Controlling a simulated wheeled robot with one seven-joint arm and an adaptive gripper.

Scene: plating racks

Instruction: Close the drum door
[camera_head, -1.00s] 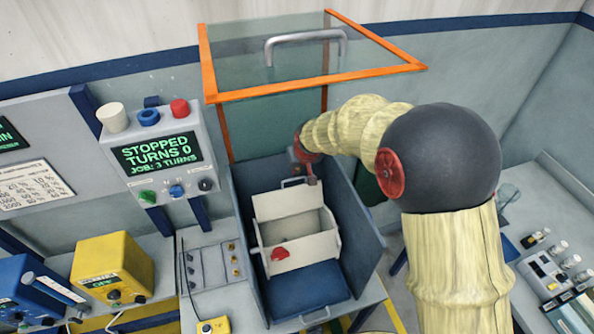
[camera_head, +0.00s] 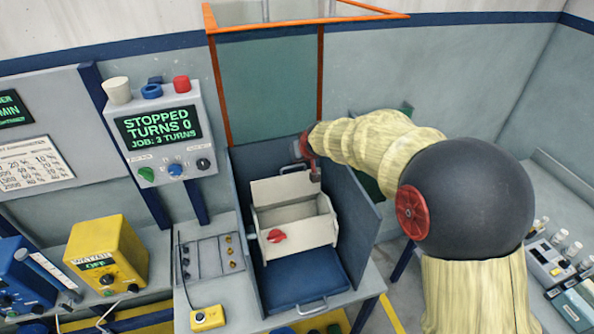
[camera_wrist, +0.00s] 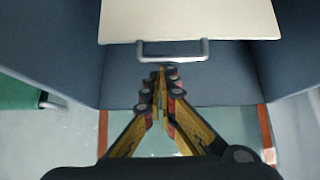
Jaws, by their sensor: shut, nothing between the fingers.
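The cream drum (camera_head: 325,229) sits in a blue-grey open-topped housing (camera_head: 356,235). Its door (camera_head: 283,190) stands raised at the back, and the drum's inside shows open and empty. A grey bar handle (camera_head: 291,169) is at the door's top edge; in the wrist view the handle (camera_wrist: 172,57) lies along the cream panel's edge. A red knob (camera_head: 276,236) is on the drum's front. My gripper (camera_head: 315,177) is behind the door's right top corner. In the wrist view my gripper (camera_wrist: 163,72) is shut and empty, its tips close to the handle; contact cannot be told.
An orange-framed clear hood (camera_head: 300,27) stands raised above the housing. A control box (camera_head: 157,130) reads "STOPPED TURNS 0, JOB: 3 TURNS". A yellow box (camera_head: 107,255) and a blue box (camera_head: 20,275) stand left. The housing's side walls flank the drum closely.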

